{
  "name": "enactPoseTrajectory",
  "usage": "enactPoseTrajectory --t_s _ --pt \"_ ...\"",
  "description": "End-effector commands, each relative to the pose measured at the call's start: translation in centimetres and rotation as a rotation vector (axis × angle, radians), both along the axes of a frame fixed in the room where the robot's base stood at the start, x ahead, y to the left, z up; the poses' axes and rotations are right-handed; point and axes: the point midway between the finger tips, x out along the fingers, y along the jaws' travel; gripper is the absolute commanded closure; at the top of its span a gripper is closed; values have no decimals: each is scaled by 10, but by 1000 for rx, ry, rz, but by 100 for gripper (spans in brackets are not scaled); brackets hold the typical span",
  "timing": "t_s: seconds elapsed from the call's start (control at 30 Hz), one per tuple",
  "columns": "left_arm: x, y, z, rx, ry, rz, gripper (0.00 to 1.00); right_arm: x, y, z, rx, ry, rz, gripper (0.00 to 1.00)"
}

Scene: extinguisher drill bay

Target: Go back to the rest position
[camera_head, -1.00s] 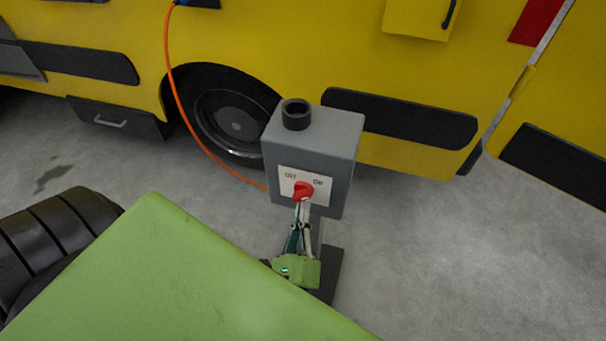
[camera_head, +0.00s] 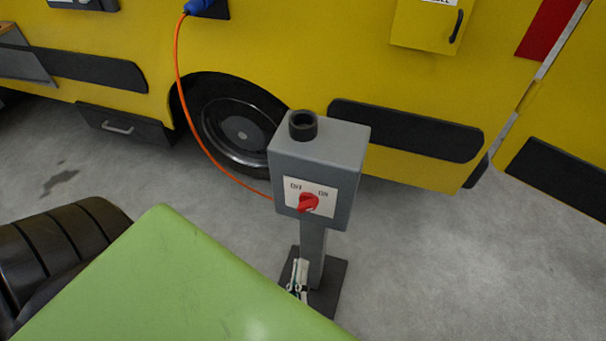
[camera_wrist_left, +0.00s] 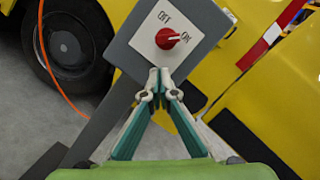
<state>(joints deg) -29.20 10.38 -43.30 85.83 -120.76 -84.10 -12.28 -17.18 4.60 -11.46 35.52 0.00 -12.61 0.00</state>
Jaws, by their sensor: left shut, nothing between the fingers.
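My left gripper (camera_head: 301,264) shows at the lower middle of the head view, low in front of the switch post; my green arm hides most of it. In the left wrist view its fingertips (camera_wrist_left: 160,76) meet, with nothing between them. The red rotary switch (camera_head: 308,203) sits on the white OFF/ON plate of the grey box (camera_head: 316,152). In the left wrist view the switch (camera_wrist_left: 168,38) is just beyond the fingertips, and its white mark lies on the ON side. In the head view the gripper is clear of it. My right gripper is not in view.
The grey box stands on a post with a dark base plate (camera_head: 333,285). An orange cable (camera_head: 205,150) runs from the box to a blue plug (camera_head: 197,7) on the yellow truck (camera_head: 290,60) behind. Grey floor (camera_head: 440,260) is open at the right.

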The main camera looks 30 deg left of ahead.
Motion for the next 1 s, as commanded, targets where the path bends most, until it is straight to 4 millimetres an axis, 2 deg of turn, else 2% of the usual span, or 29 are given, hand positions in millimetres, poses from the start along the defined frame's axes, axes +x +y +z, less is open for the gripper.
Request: enactPoseTrajectory --t_s 0.1,0.3,0.37,0.43,0.47,0.57,0.6,0.67,0.7,0.77,0.8,0.9,1.0 --pt "-7 -3 -1 0 1 1 100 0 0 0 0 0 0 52" --pt "-8 -3 -3 -1 4 2 100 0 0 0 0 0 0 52" --pt "-6 -1 -10 -6 25 5 100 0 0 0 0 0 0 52" --pt "-4 7 -30 -22 79 16 100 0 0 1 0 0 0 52" --pt "-3 11 -43 -33 116 23 100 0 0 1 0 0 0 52" --pt "-4 34 -100 -100 272 66 100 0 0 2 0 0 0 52" --pt "-7 45 -128 -141 347 91 100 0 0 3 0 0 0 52" --pt "-18 61 -171 -215 457 135 100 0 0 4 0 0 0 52" --pt "-27 71 -198 -271 527 170 100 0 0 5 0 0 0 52" --pt "-47 84 -238 -369 627 228 100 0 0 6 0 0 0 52" --pt "-62 92 -264 -443 688 273 100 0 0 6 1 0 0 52" --pt "-105 104 -321 -656 811 402 100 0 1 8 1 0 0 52" --pt "-147 103 -363 -897 878 542 100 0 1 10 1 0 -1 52"
